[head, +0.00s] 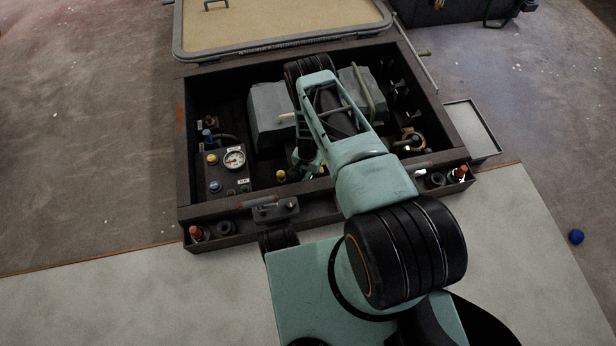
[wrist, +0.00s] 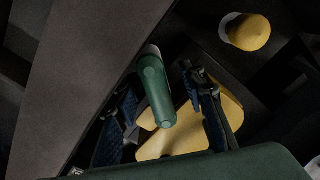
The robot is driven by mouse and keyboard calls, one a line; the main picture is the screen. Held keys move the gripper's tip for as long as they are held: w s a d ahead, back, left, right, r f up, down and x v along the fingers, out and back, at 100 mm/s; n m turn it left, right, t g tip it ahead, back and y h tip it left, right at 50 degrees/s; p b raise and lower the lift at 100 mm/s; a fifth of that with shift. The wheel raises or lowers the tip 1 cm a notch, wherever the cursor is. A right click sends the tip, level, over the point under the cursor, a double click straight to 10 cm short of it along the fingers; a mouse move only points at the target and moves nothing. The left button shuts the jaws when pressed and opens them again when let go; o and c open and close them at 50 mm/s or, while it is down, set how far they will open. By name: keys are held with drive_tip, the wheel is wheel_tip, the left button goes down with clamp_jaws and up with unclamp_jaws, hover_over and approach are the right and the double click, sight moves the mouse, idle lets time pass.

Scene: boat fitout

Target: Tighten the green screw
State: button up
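In the wrist view a green, round-ended cylinder, which I take to be the green screw (wrist: 154,88), stands over a yellow piece (wrist: 190,132). My gripper (wrist: 162,118) has its two dark padded fingers on either side of it, with visible gaps, so it looks open and holds nothing. I cannot tell how deep the fingers reach around the screw. In the head view my gripper (head: 303,168) points down inside the dark open box (head: 185,150), near its front wall. The screw cannot be made out there, hidden by my arm and shadow.
A yellow knob (wrist: 247,32) stands close by in the wrist view. The box also holds a gauge panel (head: 234,159), grey blocks (head: 268,112) and a brass ring fitting (head: 411,139). The box walls are close around my gripper. A blue ball (head: 576,237) lies far right.

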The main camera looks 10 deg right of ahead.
sight(308, 174)
drive_tip(key=shift+d+r, duration=0.1)
wheel_tip(308, 174, up, 12)
drive_tip(key=shift+f, duration=0.1)
idle(0.7)
